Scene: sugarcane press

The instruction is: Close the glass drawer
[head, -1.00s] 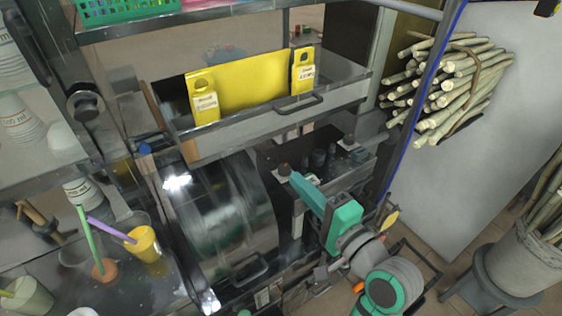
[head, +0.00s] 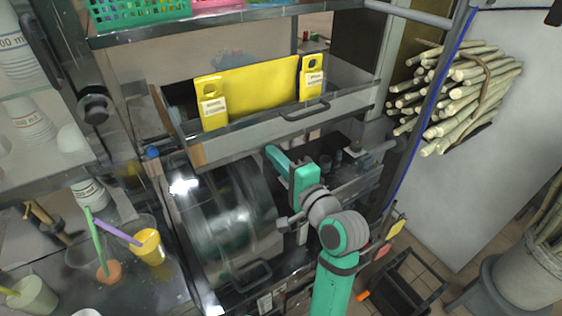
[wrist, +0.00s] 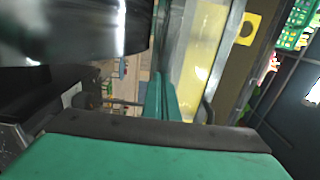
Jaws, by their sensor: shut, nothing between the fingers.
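The glass drawer (head: 245,133), a long box with a see-through front and a dark handle (head: 306,110), is pulled out below the upper shelf. Its open top faces me. The wrist view shows the drawer (wrist: 205,50) and its handle (wrist: 209,105) turned sideways, right of my fingers. My teal gripper (head: 271,151) is shut and empty, just below the drawer front, left of the handle. In the wrist view its fingers (wrist: 162,90) lie together beside the drawer. I cannot tell whether they touch it.
Yellow bags (head: 245,88) stand in the drawer. A metal press drum (head: 225,215) is below. Cups with straws (head: 147,244) stand at lower left. A sugarcane bundle (head: 465,90) hangs at right. A black crate (head: 405,287) sits on the floor.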

